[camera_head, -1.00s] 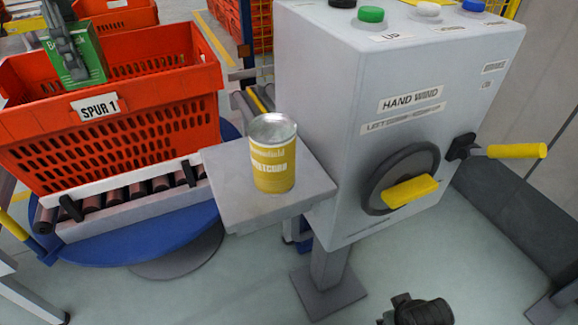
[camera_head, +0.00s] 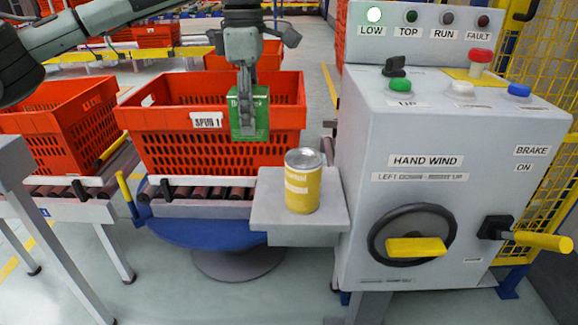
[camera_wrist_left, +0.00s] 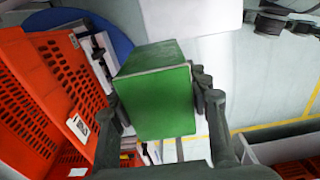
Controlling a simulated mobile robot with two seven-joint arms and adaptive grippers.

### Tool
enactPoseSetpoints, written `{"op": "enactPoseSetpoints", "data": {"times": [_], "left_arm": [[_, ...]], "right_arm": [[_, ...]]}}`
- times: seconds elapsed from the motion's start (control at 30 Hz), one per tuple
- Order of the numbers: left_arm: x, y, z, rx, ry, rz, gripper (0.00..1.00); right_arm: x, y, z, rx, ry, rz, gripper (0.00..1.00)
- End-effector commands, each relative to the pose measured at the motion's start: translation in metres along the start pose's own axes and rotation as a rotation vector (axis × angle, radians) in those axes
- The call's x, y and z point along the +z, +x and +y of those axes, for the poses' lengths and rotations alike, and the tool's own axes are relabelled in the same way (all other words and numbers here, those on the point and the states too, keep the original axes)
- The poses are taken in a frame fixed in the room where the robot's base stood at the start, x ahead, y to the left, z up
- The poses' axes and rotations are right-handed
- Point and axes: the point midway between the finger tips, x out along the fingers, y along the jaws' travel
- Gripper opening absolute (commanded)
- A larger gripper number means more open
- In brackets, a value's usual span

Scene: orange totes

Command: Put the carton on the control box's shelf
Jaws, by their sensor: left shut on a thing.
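My left gripper (camera_head: 247,112) points down and is shut on the green carton (camera_head: 261,112). It holds the carton in the air, overlapping the front wall of the orange SPUR 1 tote (camera_head: 165,152) in the head view. In the left wrist view the carton (camera_wrist_left: 155,100) sits between the two fingers, with the tote (camera_wrist_left: 40,95) to its left. The control box (camera_head: 440,130) stands to the right. Its grey shelf (camera_head: 275,215) lies lower than the carton and to its right. My right gripper does not clearly show.
A yellow can (camera_head: 303,183) stands upright toward the shelf's right side, leaving bare room on the left. A hand wheel (camera_head: 412,235) and yellow-handled brake lever (camera_head: 540,241) project from the box. A roller conveyor (camera_head: 205,190) runs under the tote.

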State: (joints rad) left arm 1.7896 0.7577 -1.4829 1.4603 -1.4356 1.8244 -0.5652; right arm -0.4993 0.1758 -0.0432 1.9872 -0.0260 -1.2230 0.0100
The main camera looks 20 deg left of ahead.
Motion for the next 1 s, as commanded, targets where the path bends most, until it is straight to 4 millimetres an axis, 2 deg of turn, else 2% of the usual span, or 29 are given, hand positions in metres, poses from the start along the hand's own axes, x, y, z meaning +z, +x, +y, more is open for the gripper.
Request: {"op": "enactPoseSetpoints", "data": {"times": [0.1,0.3,0.47,0.73,1.0], "left_arm": [[0.025,0.015,-0.014,-0.001,0.006,0.001,0.07],[0.052,0.034,-0.029,0.001,0.001,0.000,0.07],[0.057,0.041,-0.032,0.000,-0.002,0.000,0.07],[0.057,0.075,-0.032,0.000,-0.001,0.001,0.07],[0.057,0.078,-0.032,0.002,-0.002,-0.001,0.07]], "right_arm": [[0.000,0.002,-0.001,-0.004,0.001,-0.001,0.40],[0.003,0.008,-0.002,-0.007,0.001,-0.004,0.40],[0.003,0.010,-0.003,-0.008,0.001,-0.004,0.40],[0.006,0.017,-0.005,-0.013,0.002,-0.009,0.40],[0.008,0.020,-0.005,-0.015,0.002,-0.011,0.40]]}}
